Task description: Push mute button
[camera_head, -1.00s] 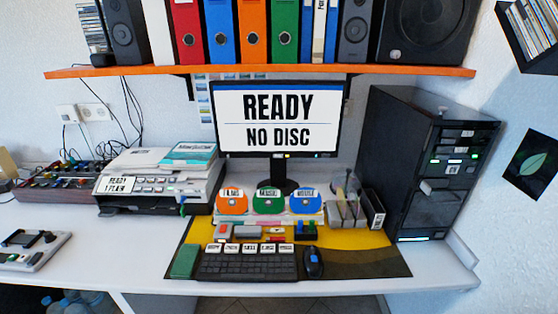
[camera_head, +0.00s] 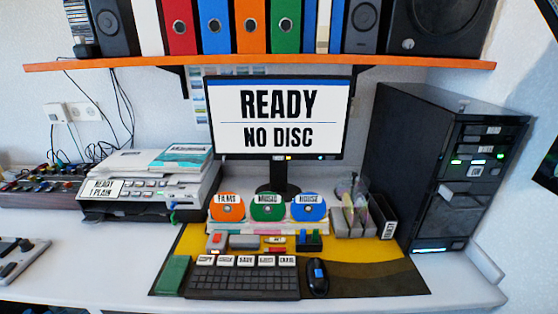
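No button that I can read as mute shows in the head view. The black keyboard (camera_head: 244,282) lies on the yellow and dark desk mat, with a row of small white labels (camera_head: 246,260) along its back edge; most are too small to read surely. The monitor (camera_head: 280,118) behind it reads "READY" and "NO DISC". The black computer tower (camera_head: 410,150) at the right has labelled drives and green lights. Dark speakers (camera_head: 362,26) stand on the shelf above. Neither of my grippers is in view.
An orange shelf (camera_head: 270,63) with binders spans the top. A printer (camera_head: 150,190) stands at the left. Orange, green and blue discs (camera_head: 267,206), a black mouse (camera_head: 317,278) and a green block (camera_head: 173,275) are near the keyboard.

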